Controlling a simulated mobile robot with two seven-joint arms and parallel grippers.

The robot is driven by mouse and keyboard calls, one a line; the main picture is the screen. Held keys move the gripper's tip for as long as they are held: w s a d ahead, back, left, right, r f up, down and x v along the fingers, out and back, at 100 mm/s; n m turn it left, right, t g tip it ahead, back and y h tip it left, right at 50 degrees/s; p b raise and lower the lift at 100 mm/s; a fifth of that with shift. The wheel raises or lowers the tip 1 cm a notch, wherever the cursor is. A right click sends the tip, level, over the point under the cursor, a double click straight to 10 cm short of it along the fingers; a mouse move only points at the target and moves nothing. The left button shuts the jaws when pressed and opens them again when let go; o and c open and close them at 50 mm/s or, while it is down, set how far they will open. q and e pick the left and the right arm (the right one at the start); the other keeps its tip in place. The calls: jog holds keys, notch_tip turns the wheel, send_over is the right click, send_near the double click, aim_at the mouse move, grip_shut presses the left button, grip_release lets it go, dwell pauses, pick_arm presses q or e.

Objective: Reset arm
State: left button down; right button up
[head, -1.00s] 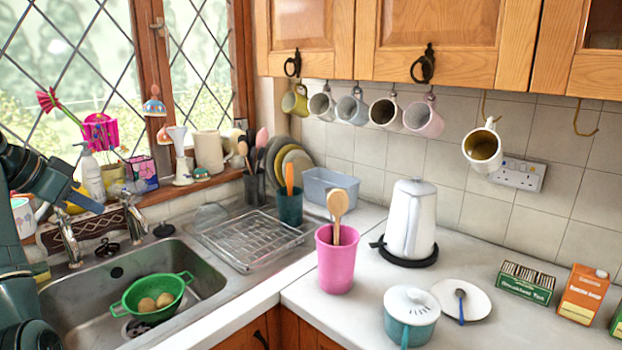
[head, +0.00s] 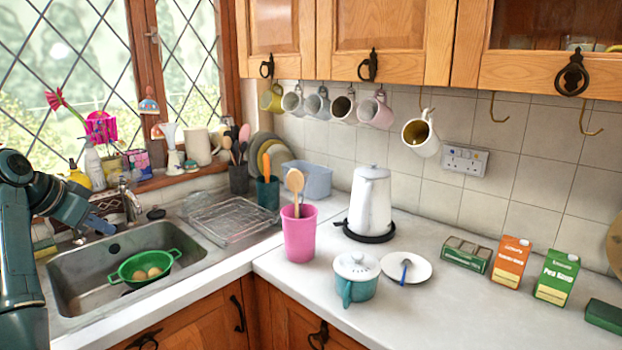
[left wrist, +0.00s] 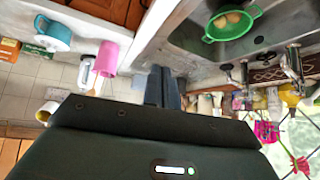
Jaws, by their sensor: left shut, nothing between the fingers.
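My left arm comes in at the left edge of the head view. Its gripper (head: 104,226) is shut and empty, held up over the left part of the sink near the taps. In the left wrist view the shut fingers (left wrist: 163,88) show at the middle, with the drying rack and sink beyond them. My right gripper is in neither view.
The sink (head: 75,285) holds a green colander (head: 145,268) with potatoes. A pink utensil pot (head: 299,235), a white kettle (head: 369,205), a teal lidded pot (head: 355,280) and food boxes (head: 510,262) stand on the counter. Mugs hang under the cupboards.

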pick_arm(q)
notch_tip(320, 180, down, 12)
jog(key=w+d+n+y, duration=0.1)
jog(key=y, duration=0.1)
jog(key=s+d+f+y, duration=0.1)
jog(key=s+d+f, duration=0.3)
jog(key=f, duration=0.5)
jog(key=s+d+f, duration=0.3)
jog(key=d+f, duration=0.1)
jog(key=f, duration=0.5)
jog(key=s+d+f+t+h, duration=0.1)
jog(key=s+d+f, duration=0.1)
jog(key=s+d, duration=0.4)
jog(key=s+d+f+t+h, duration=0.1)
jog(key=s+d+f, duration=0.2)
jog(key=s+d, duration=0.3)
jog(key=s+d+f+n+h, duration=0.1)
jog(key=s+d+f, duration=0.2)
jog(key=s+d, duration=0.3)
jog(key=s, duration=0.4)
jog(key=shift+s+t, duration=0.4)
